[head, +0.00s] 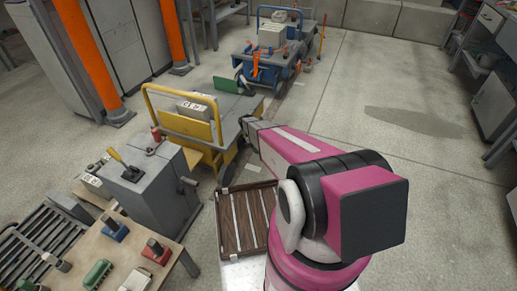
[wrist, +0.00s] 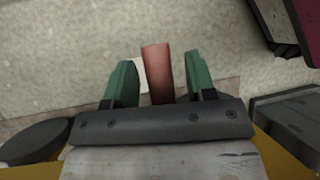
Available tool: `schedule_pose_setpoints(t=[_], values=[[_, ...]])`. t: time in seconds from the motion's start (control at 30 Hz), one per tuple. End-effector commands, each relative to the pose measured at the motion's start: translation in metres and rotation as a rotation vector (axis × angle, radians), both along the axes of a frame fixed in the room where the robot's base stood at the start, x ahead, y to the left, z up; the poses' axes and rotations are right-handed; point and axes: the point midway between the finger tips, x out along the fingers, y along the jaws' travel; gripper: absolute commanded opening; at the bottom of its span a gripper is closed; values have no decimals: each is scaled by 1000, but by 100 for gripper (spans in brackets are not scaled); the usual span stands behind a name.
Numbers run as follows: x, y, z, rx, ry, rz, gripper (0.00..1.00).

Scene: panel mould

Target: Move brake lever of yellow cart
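The yellow cart (head: 186,126) stands left of centre in the head view, with a yellow push rail and a grey deck. My gripper (head: 247,122) reaches to the cart's right side, and its fingers are hard to make out there. In the wrist view my gripper (wrist: 158,58) has two green fingers set apart. A red rounded handle (wrist: 157,72), seemingly the brake lever, stands between them, with a clear gap to the right finger and a narrower one to the left. Its lower end is hidden behind the gripper body. The head view does not show the handle clearly.
A blue cart (head: 270,60) stands behind the yellow one. A grey cabinet with levers (head: 160,190) stands at front left, by a workbench (head: 130,262). A brown slatted tray (head: 232,232) lies below my arm. The floor (head: 390,75) to the right is open.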

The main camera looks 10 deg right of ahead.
Motion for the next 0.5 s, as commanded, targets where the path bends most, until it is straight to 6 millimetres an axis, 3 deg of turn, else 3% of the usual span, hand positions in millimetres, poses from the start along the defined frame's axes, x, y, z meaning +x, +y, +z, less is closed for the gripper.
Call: schedule_pose_setpoints(t=[0.27, 0.5], values=[[1, 1, 2, 1, -1, 0, 51], [14, 11, 27, 1, -3, 1, 51]])
